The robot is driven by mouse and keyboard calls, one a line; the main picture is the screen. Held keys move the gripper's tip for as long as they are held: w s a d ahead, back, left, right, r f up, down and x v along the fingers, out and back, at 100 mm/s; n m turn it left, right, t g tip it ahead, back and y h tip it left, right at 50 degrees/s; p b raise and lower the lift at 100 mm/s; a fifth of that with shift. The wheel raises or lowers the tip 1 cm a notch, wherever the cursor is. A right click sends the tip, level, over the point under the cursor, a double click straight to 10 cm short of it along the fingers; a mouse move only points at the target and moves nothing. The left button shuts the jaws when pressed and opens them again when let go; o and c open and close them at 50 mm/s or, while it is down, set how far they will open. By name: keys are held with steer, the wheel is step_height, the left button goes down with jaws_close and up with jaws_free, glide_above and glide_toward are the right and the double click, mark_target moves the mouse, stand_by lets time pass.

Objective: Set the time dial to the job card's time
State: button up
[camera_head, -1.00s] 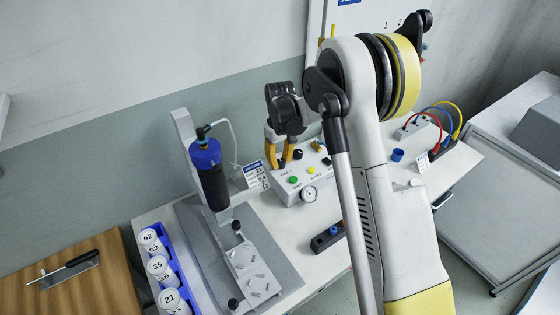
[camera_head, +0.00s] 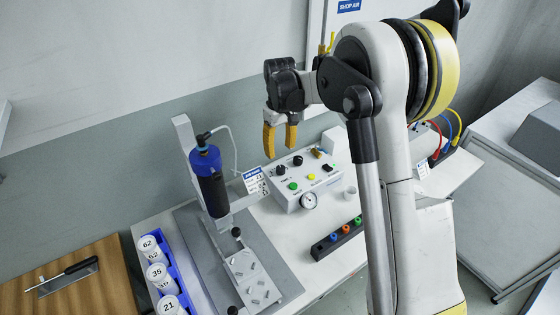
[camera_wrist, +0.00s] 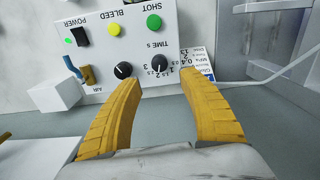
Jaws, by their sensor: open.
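The time dial (camera_wrist: 160,68) is a black knob marked "TIME s" on the white control box (camera_wrist: 112,57); it also shows in the head view (camera_head: 280,169). Its scale figures run to about 3, but its exact setting is too small to read. The job card (camera_wrist: 199,62) stands beside the box, partly hidden by a finger; it also shows in the head view (camera_head: 254,181). A 0.4 shows on it; the time line is unclear. My gripper (camera_head: 281,150) is open and empty, raised above the box. In the wrist view its fingers (camera_wrist: 160,79) straddle the dial's line of sight, apart from it.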

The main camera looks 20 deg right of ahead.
steer(key=shift+r, duration=1.7)
steer(key=shift+r, duration=0.1)
